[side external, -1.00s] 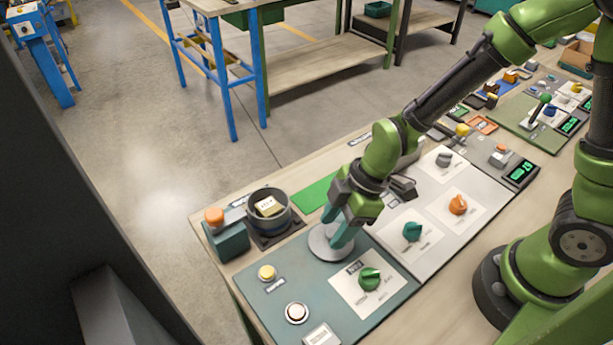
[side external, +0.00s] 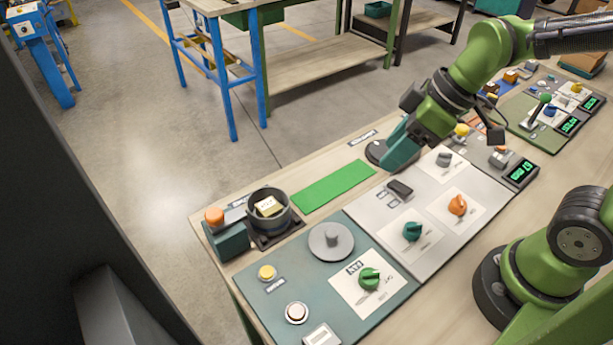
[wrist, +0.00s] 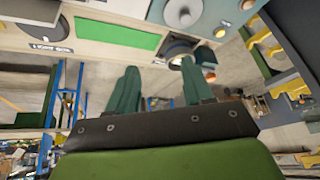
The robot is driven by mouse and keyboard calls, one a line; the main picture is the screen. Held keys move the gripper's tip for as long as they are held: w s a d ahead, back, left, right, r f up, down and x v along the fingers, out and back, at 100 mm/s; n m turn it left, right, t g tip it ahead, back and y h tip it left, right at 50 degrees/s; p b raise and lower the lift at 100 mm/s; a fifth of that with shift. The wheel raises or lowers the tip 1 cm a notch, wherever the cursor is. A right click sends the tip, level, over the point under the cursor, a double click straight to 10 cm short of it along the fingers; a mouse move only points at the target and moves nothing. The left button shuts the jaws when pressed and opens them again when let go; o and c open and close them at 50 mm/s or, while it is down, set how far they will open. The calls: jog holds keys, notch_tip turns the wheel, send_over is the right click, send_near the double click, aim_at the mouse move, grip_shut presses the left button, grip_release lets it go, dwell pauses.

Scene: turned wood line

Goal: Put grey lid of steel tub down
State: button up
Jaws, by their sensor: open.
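The grey lid (side external: 331,243), a round disc with a knob on top, lies flat on the teal panel (side external: 263,307). It also shows at the top of the wrist view (wrist: 182,12). The steel tub (side external: 284,219) stands uncovered behind and left of the lid, with a pale labelled block inside. In the wrist view the tub (wrist: 178,48) is partly hidden by a finger. My gripper (side external: 398,155) is open and empty, well to the right of and behind the lid, beside a dark round piece (side external: 376,150). Its two teal fingers stand apart in the wrist view (wrist: 160,88).
A flat green mat (side external: 333,186) lies between the tub and the dark round piece. A box with an orange button (side external: 214,217) stands left of the tub. Knobs (side external: 369,279) and buttons (side external: 297,313) rise from the panels around the lid.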

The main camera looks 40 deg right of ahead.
jog(key=s+d+r+m+t+h, duration=0.1)
jog(key=s+d+r+m+t, duration=0.2)
jog(key=m, duration=0.7)
jog(key=d+r, duration=0.2)
jog(key=d, duration=0.1)
jog(key=shift+s+d+m, duration=0.25)
jog(key=shift+d+m, duration=0.05)
jog(key=shift+d, duration=0.05)
